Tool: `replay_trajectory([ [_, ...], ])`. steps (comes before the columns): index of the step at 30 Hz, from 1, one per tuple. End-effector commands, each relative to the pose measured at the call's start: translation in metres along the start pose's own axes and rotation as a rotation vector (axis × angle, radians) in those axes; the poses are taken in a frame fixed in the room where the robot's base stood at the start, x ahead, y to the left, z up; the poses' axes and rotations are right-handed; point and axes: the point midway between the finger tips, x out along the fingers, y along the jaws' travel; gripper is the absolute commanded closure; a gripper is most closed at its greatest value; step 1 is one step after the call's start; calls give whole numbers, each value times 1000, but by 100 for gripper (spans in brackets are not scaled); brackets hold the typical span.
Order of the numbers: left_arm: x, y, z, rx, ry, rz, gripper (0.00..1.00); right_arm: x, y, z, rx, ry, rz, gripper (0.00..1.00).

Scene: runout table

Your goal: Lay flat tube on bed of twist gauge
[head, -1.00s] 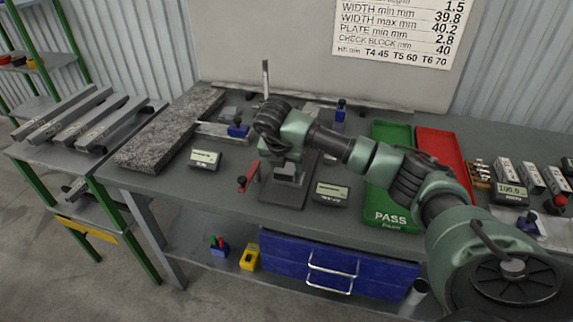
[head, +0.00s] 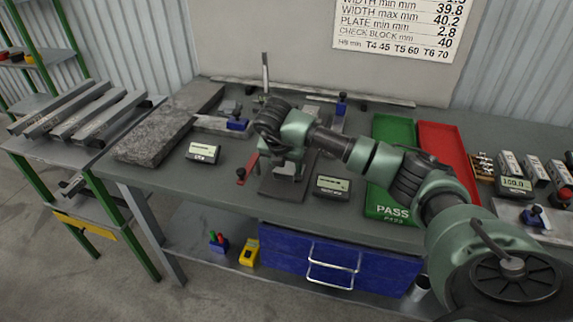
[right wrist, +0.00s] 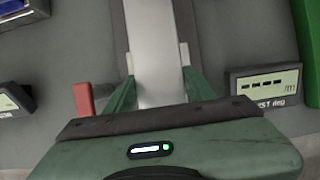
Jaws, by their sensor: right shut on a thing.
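The right gripper (right wrist: 158,98) is shut on the flat tube (right wrist: 155,45), a pale grey bar running away from me between its green fingers in the right wrist view. The twist gauge (head: 275,190) has a dark base on the bench, and the right gripper (head: 286,170) is directly over it in the head view. The gripper and arm hide most of the tube and the bed there. I cannot tell whether the tube touches the bed. The gauge's display (right wrist: 265,86) shows dashes. My left gripper is out of view.
A red-handled part (head: 246,170) stands left of the gauge. A granite slab (head: 165,130) and another display (head: 203,152) lie further left. Green PASS tray (head: 385,208) and red tray (head: 447,150) are right. More grey bars (head: 75,112) lie on the left rack.

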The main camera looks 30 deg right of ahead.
Motion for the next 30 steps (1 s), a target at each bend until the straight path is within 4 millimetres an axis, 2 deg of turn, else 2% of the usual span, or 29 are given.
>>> replay_trajectory([
  [2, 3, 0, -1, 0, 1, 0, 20, 1, 0, 1, 2, -4, 2, 100],
  [3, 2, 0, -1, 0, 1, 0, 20, 1, 0, 1, 2, -4, 3, 43],
  [6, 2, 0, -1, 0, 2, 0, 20, 0, 0, 1, 1, -4, 2, 20],
  [17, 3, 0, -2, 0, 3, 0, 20, -1, 0, -1, -1, 1, 0, 20],
  [20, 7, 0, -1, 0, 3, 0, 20, -12, 1, -1, -1, -1, 4, 20],
  [30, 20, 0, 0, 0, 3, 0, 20, -67, 1, 0, 1, -4, 4, 20],
])
